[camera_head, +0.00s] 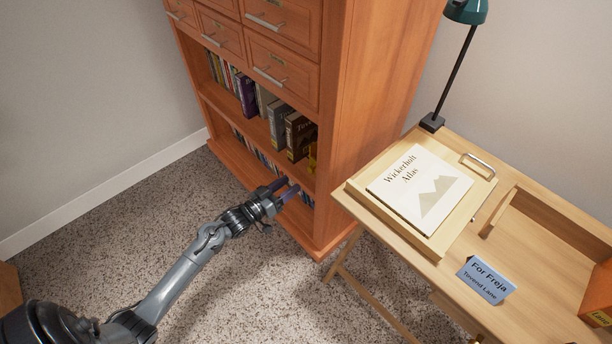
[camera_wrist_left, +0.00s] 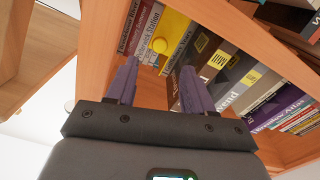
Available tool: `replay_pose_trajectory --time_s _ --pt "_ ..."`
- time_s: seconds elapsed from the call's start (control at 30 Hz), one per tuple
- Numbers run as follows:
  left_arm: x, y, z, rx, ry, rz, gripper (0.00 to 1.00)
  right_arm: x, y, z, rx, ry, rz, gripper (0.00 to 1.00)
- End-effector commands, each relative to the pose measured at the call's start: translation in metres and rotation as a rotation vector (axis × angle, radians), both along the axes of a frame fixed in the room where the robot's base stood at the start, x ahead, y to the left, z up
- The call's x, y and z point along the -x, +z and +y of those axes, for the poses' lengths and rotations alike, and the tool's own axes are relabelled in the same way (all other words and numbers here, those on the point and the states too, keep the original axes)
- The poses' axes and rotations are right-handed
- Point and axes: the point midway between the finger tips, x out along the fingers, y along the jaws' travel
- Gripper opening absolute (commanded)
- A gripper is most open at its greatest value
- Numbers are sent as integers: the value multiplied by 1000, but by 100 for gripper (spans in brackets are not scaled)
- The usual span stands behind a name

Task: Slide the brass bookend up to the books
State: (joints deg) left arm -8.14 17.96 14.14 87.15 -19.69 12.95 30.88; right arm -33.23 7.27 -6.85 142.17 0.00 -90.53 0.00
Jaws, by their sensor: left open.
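The brass bookend (camera_head: 312,158) stands at the right end of the book row on the bookcase's upper open shelf, partly hidden by the side panel. Any gap between bookend and books is hard to tell. My left gripper (camera_head: 286,188) is open and empty in front of the shelves. In the left wrist view its purple fingers (camera_wrist_left: 158,80) point towards the bookend, apparently apart from it. My right gripper is out of view.
The bookcase side panel (camera_head: 362,110) stands close to the right of the bookend. More books (camera_head: 256,155) fill the lower shelf. A desk (camera_head: 385,235) with a tray, atlas, lamp and blue card stands at the right. The carpet before the bookcase is clear.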

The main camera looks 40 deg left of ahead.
Motion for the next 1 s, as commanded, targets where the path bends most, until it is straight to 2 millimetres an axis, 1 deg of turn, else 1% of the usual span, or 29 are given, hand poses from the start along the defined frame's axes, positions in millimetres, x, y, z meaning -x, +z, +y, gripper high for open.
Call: replay_pose_trajectory --time_s 0.03,0.2,0.4,0.5,0.7,0.97,1.0 --pt "-9 -2 -1 0 -1 -1 52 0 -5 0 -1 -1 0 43" --pt "-37 -2 -5 0 0 -2 52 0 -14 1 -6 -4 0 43" --pt "-64 -2 -9 0 0 -1 52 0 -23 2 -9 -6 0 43" --pt "-73 -2 -11 1 0 1 52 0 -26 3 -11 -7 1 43" --pt "-82 -1 -13 1 0 1 52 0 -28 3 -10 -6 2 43" --pt "-82 -1 -13 1 0 1 52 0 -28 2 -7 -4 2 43" --pt "-82 -1 -13 1 0 1 48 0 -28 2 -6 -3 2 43"
